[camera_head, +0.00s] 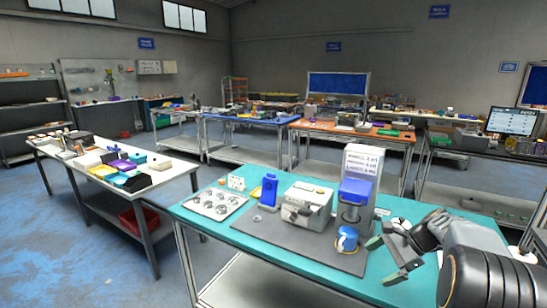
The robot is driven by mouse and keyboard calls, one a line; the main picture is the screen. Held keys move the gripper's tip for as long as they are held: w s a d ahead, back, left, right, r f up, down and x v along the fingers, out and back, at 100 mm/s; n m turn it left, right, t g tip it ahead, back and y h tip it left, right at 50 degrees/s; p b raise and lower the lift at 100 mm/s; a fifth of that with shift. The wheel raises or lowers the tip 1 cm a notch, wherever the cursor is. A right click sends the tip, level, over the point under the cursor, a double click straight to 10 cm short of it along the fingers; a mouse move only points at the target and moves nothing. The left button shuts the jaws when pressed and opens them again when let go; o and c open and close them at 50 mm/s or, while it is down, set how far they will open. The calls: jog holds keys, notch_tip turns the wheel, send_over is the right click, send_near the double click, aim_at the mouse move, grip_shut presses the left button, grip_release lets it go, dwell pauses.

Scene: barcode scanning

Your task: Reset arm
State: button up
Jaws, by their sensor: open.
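My arm enters the head camera view from the lower right. My gripper (386,259) is open, with green-tipped fingers spread apart and nothing seen between them. It is at the right part of the teal-topped table (283,258). A blue and white cup-like object (346,239) is just left of the fingers, apart from them. Behind it stands a blue and white upright device (356,190) with a printed sign on top. Whether the fingers touch the tabletop I cannot tell.
A grey box-shaped machine (305,206), a blue stand (269,190) and a tray of round metal parts (215,203) are on the teal table. A white table (60,161) with coloured boxes stands left. Blue floor (50,255) is open at lower left.

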jog(key=s+a+n+t+h, duration=0.1)
jog(key=s+a+n+h, duration=0.3)
jog(key=s+a+n, duration=0.2)
jog(key=s+a+r+n+t+h, duration=0.1)
jog(key=s+a+n+h, duration=0.3)
jog(key=s+n, duration=0.6)
jog(key=s+a, duration=0.2)
jog(key=shift+a+t+h, duration=0.3)
jog(key=shift+a, duration=0.1)
